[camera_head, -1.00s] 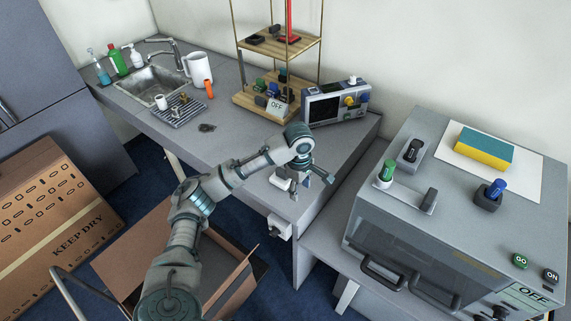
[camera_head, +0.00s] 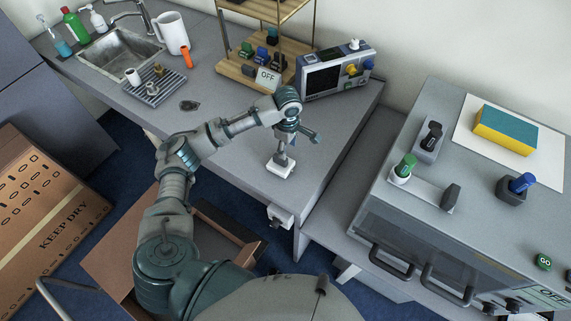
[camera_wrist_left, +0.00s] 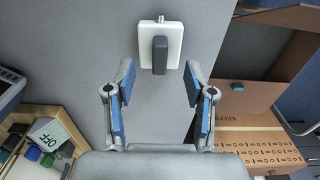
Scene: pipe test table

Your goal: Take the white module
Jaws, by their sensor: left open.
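The white module (camera_head: 280,168) lies on the grey table near its front right corner. In the left wrist view the white module (camera_wrist_left: 148,42) is a flat white block with a dark grey handle and a small metal fitting at its far end. My left gripper (camera_head: 297,146) is open just above and behind the module in the head view. In the left wrist view my left gripper (camera_wrist_left: 158,82) has its two blue-padded fingers apart and empty, with the module ahead, roughly between their lines. Touching is not visible. My right gripper is not in view.
A white fixture (camera_head: 280,215) sits on the table's front side. A wooden rack (camera_head: 238,72) and an instrument (camera_head: 336,72) stand behind. The grey machine (camera_head: 405,225) stands at the right. An open cardboard box (camera_head: 112,262) is below. Bare table surrounds the module.

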